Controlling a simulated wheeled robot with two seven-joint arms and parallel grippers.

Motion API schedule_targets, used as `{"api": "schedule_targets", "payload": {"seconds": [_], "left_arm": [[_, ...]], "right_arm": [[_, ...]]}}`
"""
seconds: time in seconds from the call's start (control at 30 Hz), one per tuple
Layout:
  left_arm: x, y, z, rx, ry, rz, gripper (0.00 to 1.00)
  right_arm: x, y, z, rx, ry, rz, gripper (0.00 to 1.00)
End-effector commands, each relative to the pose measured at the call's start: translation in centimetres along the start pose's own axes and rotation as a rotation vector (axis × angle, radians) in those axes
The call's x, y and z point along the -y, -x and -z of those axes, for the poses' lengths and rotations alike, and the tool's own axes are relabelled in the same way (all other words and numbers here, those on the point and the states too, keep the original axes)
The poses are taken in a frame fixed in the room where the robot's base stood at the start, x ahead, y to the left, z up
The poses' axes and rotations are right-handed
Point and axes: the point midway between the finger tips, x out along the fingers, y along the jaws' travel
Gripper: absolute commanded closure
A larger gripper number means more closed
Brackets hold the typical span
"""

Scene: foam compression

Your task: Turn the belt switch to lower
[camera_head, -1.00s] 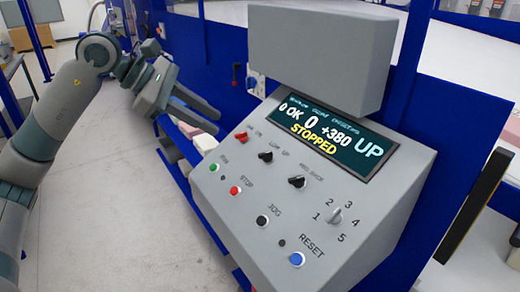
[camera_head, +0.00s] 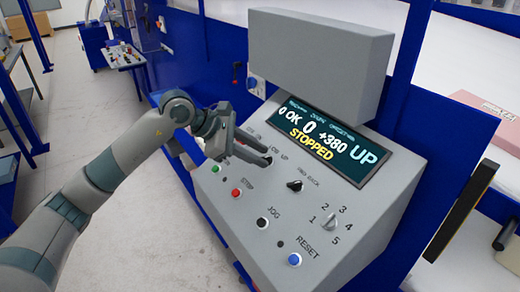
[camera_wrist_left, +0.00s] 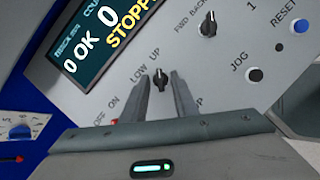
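The belt switch is a black LOW/UP knob (camera_wrist_left: 160,78) on the sloped grey control panel (camera_head: 262,195). In the left wrist view its pointer is towards the UP side, and the display (camera_head: 335,140) reads UP and STOPPED. My left gripper (camera_head: 266,154) is over the upper left of the panel and hides the knob in the head view. In the left wrist view the gripper (camera_wrist_left: 157,78) is open, with one fingertip on each side of the knob. Contact with the knob cannot be told. My right gripper is not in view.
The FWD/BACK knob (camera_head: 295,186), red STOP button (camera_head: 236,194), JOG button (camera_head: 261,223), numbered selector (camera_head: 331,221) and blue RESET button (camera_head: 294,259) are close by on the panel. A grey box (camera_head: 320,60) overhangs the display.

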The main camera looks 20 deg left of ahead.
Motion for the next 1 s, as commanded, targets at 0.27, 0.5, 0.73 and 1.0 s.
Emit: {"api": "schedule_targets", "payload": {"seconds": [0.27, 0.5, 0.73, 1.0], "left_arm": [[0.0, -1.0, 0.02, -0.001, 0.0, -0.001, 0.74], [0.01, -1.0, 0.03, -0.001, 0.0, -0.001, 0.83], [0.02, -0.99, 0.03, -0.001, 0.0, -0.001, 1.0], [0.11, -1.11, 0.14, 0.0, 0.036, -0.015, 1.0]], "right_arm": [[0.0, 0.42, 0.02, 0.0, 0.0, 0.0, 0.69], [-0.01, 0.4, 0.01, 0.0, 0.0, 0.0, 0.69], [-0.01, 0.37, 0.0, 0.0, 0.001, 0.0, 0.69], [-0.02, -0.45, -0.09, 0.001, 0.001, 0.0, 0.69]]}}
